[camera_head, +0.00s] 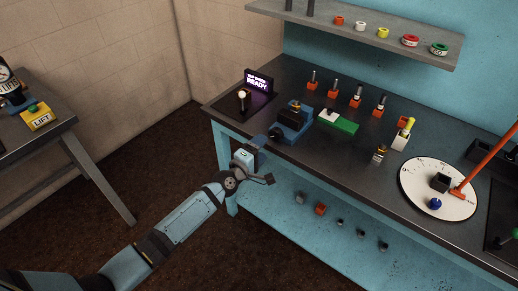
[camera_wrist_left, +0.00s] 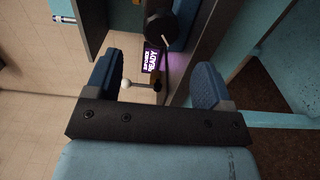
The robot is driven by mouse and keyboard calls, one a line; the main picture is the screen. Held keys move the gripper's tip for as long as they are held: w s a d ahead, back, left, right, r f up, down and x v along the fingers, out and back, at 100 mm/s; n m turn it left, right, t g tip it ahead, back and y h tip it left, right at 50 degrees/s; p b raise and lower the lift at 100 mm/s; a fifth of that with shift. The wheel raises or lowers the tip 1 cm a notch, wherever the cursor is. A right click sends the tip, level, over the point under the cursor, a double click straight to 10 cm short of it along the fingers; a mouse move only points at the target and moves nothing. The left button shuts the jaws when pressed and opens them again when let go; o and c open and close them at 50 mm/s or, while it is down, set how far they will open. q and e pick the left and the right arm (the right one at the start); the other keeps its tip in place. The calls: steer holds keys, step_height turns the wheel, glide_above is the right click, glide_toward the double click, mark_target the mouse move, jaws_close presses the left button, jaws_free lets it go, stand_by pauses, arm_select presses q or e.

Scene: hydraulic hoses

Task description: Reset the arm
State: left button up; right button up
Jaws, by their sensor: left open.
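My left arm reaches in from the lower left of the head view. Its gripper (camera_head: 266,160) is near the front edge of the workbench (camera_head: 225,131), close to the blue vise-like device (camera_head: 291,124). In the left wrist view the two blue fingers (camera_wrist_left: 155,72) stand wide apart with nothing held between them. Beyond them show a lit READY display (camera_wrist_left: 151,62) and a lever with a pale ball knob (camera_wrist_left: 126,84). The display (camera_head: 259,82) and the knob (camera_head: 241,95) stand at the bench's left end in the head view. My right gripper is not in view.
A green-and-white block (camera_head: 338,122), several red-based posts and a round white dial (camera_head: 438,188) with an orange arm occupy the bench. A shelf (camera_head: 375,32) hangs above. A side table (camera_head: 55,125) with a yellow LIFT box (camera_head: 37,118) stands left. Open floor lies between.

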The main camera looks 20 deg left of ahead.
arm_select(q)
steer(key=shift+w, duration=0.15)
steer(key=s+a+f+m+g+y+p, duration=0.1)
steer(key=s+m, duration=0.7)
steer(key=s, duration=0.8)
steer(key=s+f+m+g+y+p, duration=0.2)
steer(key=s+m+g+p, duration=0.3)
steer(key=s, duration=1.2)
steer(key=f+m, duration=0.1)
steer(key=m, duration=0.2)
steer(key=shift+s+a+f+m+p, duration=0.15)
steer(key=shift+a+f+m+p, duration=0.15)
steer(key=shift+a+m+p, duration=0.1)
stand_by(1.1)
